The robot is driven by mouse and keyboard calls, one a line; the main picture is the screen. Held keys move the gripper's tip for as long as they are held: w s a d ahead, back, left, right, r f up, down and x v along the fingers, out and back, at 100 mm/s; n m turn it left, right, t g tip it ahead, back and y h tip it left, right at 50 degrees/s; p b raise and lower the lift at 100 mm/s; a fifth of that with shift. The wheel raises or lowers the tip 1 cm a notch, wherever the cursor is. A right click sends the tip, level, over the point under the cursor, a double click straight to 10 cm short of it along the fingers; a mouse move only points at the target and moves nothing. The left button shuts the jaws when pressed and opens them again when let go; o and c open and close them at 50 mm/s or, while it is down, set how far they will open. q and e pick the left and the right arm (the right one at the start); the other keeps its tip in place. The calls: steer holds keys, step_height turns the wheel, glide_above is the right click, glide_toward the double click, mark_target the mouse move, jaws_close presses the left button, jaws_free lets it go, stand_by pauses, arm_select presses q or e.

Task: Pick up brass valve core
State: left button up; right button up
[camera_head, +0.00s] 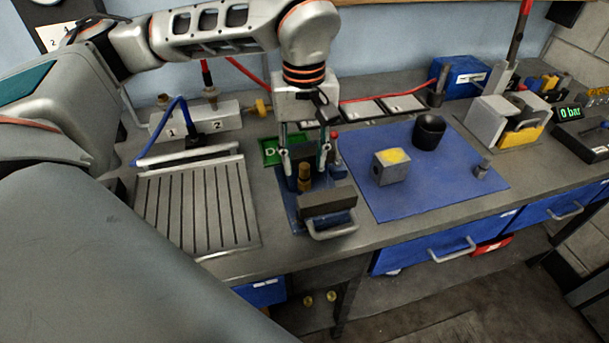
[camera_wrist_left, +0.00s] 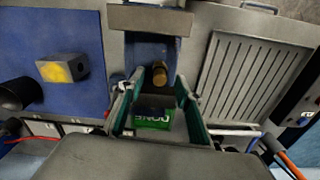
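The brass valve core (camera_head: 304,172) stands upright on a blue fixture (camera_head: 288,213), behind a dark grey block with a handle (camera_head: 328,203). In the left wrist view the brass core (camera_wrist_left: 160,74) shows just beyond and between my fingertips. My left gripper (camera_head: 305,160) points down over the fixture with its two fingers spread, one on either side of the core. The left wrist view also shows the gripper (camera_wrist_left: 158,85) open, with a gap between fingers and core. Whether a finger touches the core cannot be told. My right gripper is not in view.
A blue mat (camera_head: 430,185) on the right holds a grey cube with a yellow top (camera_head: 392,167), a black cup (camera_head: 429,132) and a small metal part (camera_head: 482,170). A grooved grey plate (camera_head: 195,207) lies left. A green DONE marker (camera_head: 270,150) is behind the fixture.

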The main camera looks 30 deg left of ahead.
mark_target(304, 176)
arm_select(q)
steer(key=shift+f, duration=1.4)
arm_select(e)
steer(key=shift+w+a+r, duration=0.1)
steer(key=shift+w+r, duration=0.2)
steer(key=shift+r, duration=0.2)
arm_select(q)
jaws_close()
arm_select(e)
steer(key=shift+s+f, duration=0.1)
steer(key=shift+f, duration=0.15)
arm_select(q)
steer(key=shift+r, duration=0.15)
